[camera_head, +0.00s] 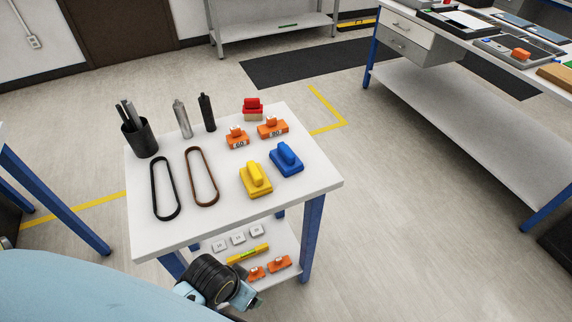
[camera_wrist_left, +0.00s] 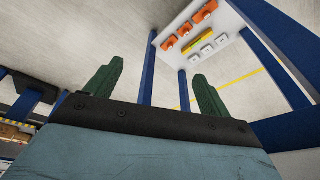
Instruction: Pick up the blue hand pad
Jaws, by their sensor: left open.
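The blue hand pad (camera_head: 286,160) has a raised grip on top. It rests at the right side of the white tabletop (camera_head: 225,214), beside a similar yellow pad (camera_head: 256,180). My left gripper (camera_wrist_left: 157,85) shows two green fingers spread apart with nothing between them in the left wrist view. In the head view my left arm's wrist is low at the bottom, in front of the table and below its top, well away from the blue pad. The blue pad is not visible in the left wrist view. My right gripper is in neither view.
The tabletop also holds a black cup of tools (camera_head: 139,138), two belts, two bottles, orange blocks (camera_head: 237,138) and a red-topped block (camera_head: 252,108). The lower shelf (camera_wrist_left: 205,66) carries white blocks, a yellow bar and orange pieces. Blue table legs (camera_head: 312,238) stand near my left arm.

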